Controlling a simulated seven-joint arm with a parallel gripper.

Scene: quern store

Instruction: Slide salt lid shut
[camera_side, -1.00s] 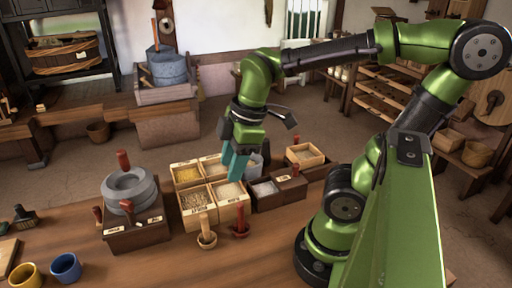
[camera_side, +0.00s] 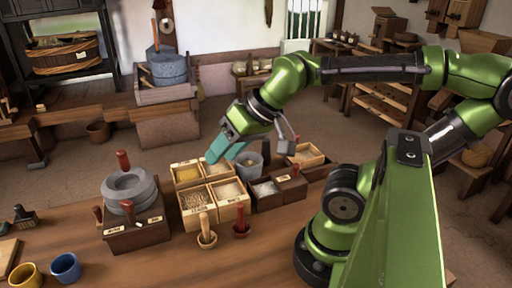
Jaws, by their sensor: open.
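The dark wooden salt box (camera_side: 268,205) stands on the bench, right of the pale grain boxes. Its left part is uncovered and shows white salt (camera_side: 265,188). A dark lid (camera_side: 291,184) covers its right part, with a small red-brown knob on it. My gripper (camera_side: 216,153) has teal fingers. It is tilted to the left, above the far pale boxes and up and left of the salt box. It touches neither the lid nor the salt box. The fingers overlap in this view, and nothing shows between them.
Several pale boxes of grain (camera_side: 212,196) stand left of the salt box. A grey pot (camera_side: 249,165) and another pale box (camera_side: 306,156) stand behind it. A wooden mortar and pestle (camera_side: 206,236) and a red-handled tool (camera_side: 241,226) stand in front. A stone quern (camera_side: 129,190) is at left.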

